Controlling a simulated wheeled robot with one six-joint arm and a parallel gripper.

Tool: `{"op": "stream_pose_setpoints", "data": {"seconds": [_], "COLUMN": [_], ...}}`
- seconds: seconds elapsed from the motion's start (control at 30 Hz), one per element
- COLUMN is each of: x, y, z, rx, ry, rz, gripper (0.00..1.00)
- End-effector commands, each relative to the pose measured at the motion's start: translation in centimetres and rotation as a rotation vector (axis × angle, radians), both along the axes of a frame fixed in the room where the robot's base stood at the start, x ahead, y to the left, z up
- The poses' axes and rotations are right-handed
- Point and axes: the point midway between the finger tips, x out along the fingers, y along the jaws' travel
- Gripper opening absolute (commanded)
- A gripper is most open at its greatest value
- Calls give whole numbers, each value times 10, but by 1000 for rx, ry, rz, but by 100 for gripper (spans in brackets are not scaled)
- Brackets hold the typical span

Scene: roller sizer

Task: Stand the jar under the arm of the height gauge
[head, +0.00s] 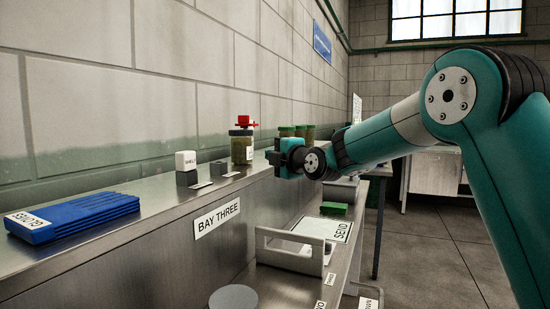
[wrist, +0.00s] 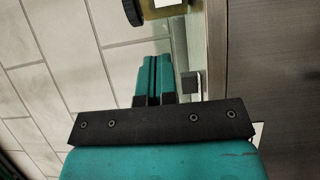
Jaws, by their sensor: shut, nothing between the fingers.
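A jar (head: 241,150) with a dark lid and pale label stands upright on the raised steel ledge. Part of the jar also shows at the top edge of the wrist view (wrist: 163,10). A red piece (head: 246,122) with a crossbar shows just above its lid; I cannot tell whether it is the height gauge's arm or whether it touches the lid. My gripper (head: 274,157) is to the right of this jar, apart from it. In the wrist view, its two teal fingers (wrist: 153,80) are together with nothing between them.
Several green-lidded jars (head: 300,132) stand farther along the ledge (head: 150,220). A white-topped block (head: 186,165) and blue gloves stack (head: 75,215) stand nearer. Below are a grey handled tray (head: 275,262), a SEND sheet (head: 325,229) and a green block (head: 333,209).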

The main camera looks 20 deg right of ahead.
Motion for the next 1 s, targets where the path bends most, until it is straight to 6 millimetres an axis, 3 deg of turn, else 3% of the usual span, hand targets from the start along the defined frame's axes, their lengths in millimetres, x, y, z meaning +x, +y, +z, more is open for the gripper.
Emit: {"op": "stream_pose_setpoints", "data": {"seconds": [0.17, 0.27, 0.37, 0.5, 0.7, 0.83, 0.9, 1.0], "x": [-6, -31, -83, -191, -342, -411, -435, -454], "y": [5, 24, 53, 88, 96, 88, 83, 78], "z": [4, 11, 15, 11, -1, -6, -9, -11], "rx": [24, 120, 284, 527, 717, 755, 764, 769], "ry": [35, 170, 438, 921, 1461, 1652, 1708, 1751], "rz": [12, 49, 83, 19, -285, -497, -586, -665], "gripper": [0, 0, 0, 0, 0, 0, 0, 0]}}
